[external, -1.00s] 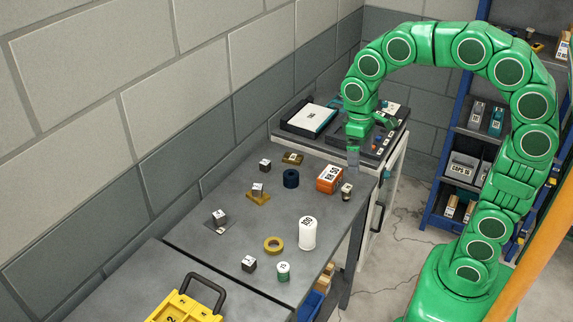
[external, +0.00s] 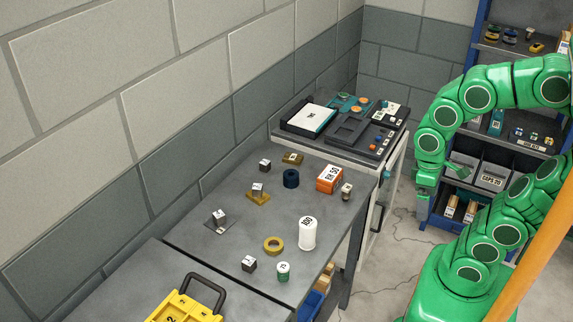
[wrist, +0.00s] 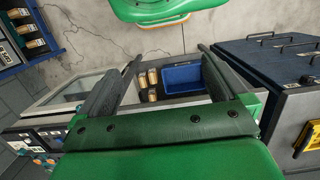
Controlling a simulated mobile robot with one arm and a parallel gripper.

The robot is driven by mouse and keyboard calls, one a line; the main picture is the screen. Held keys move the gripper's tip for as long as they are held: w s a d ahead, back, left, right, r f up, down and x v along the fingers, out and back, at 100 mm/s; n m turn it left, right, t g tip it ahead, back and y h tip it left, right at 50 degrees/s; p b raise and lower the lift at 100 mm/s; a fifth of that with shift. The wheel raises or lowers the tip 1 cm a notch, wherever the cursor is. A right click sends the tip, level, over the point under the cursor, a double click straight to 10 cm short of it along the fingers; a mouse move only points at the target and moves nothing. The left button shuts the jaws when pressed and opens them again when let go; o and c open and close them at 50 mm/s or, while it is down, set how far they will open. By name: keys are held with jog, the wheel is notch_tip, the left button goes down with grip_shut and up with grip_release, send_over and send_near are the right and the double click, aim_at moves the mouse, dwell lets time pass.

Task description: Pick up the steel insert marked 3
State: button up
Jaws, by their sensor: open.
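Several small dark cubes with white labelled tops stand on the grey table (external: 190,240) in the external view. One is at the back left (external: 265,165), one on a yellow plate (external: 257,188), one on a dark plate (external: 220,216), one at the front (external: 249,263), and one block near the right edge (external: 346,191). Their marks are too small to read, so I cannot tell which is the steel insert marked 3. My gripper (external: 425,205) is off the table's right side, pointing down. In the wrist view my gripper (wrist: 170,58) has its fingers apart, nothing between them.
A white cylinder (external: 307,234), yellow ring (external: 273,245), green cylinder (external: 283,271), dark blue ring (external: 291,178) and orange box (external: 329,179) stand among the cubes. A yellow case (external: 185,307) is in front. Trays (external: 349,130) lie on the far bench. A blue bin (wrist: 182,77) shows below.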

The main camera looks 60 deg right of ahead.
jog(key=c, duration=0.6)
